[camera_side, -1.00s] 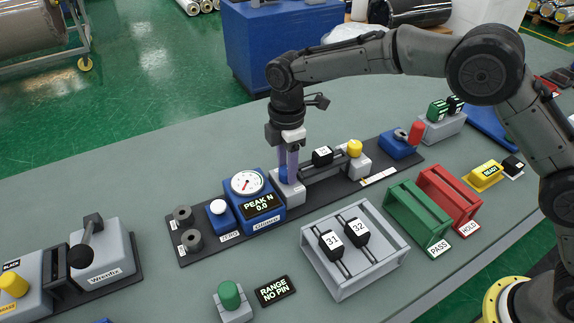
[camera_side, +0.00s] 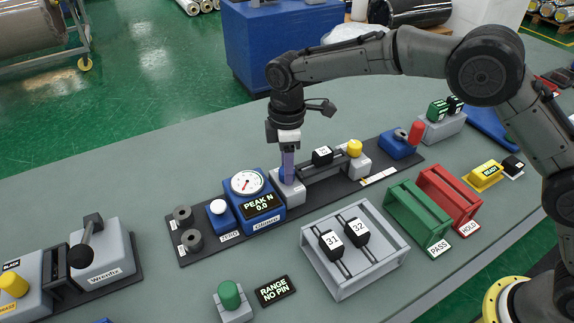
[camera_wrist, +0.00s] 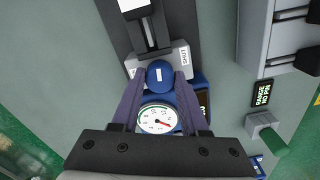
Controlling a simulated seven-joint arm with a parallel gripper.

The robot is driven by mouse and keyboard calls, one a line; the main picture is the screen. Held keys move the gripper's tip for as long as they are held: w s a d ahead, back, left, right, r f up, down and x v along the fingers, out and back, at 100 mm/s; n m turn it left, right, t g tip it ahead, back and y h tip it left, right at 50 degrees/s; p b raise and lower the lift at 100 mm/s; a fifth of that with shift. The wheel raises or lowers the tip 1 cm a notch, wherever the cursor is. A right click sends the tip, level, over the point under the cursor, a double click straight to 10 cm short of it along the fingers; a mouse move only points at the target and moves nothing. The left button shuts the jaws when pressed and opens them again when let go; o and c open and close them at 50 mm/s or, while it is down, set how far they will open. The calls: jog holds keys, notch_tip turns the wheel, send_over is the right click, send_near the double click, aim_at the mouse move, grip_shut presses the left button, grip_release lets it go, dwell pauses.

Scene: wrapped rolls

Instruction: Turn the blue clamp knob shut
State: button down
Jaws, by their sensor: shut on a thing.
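The blue clamp knob (camera_wrist: 160,74) sits on a grey clamp block (camera_wrist: 183,68). A short white line on its top runs up and down in the wrist view. A SHUT label is on the block to its right. My gripper (camera_wrist: 160,80) points down with a finger on each side of the knob and is shut on it. In the side view my gripper (camera_side: 287,168) hides much of the knob (camera_side: 284,174). A black numbered piece (camera_side: 322,155) lies on the rails between the clamp block and the block with a yellow knob (camera_side: 354,147).
The blue gauge unit (camera_side: 265,218) stands beside the clamp, its display reading PEAK N 0.0. A grey tray (camera_side: 344,288) with pieces 31 and 32 is in front. Green (camera_side: 412,213) and red (camera_side: 444,195) racks stand to the right. A display (camera_side: 274,291) reads RANGE NO PIN.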

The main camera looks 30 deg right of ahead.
jog(key=shift+c, duration=2.1)
grip_release()
jog(key=shift+r, duration=0.15)
notch_tip(320, 180, up, 14)
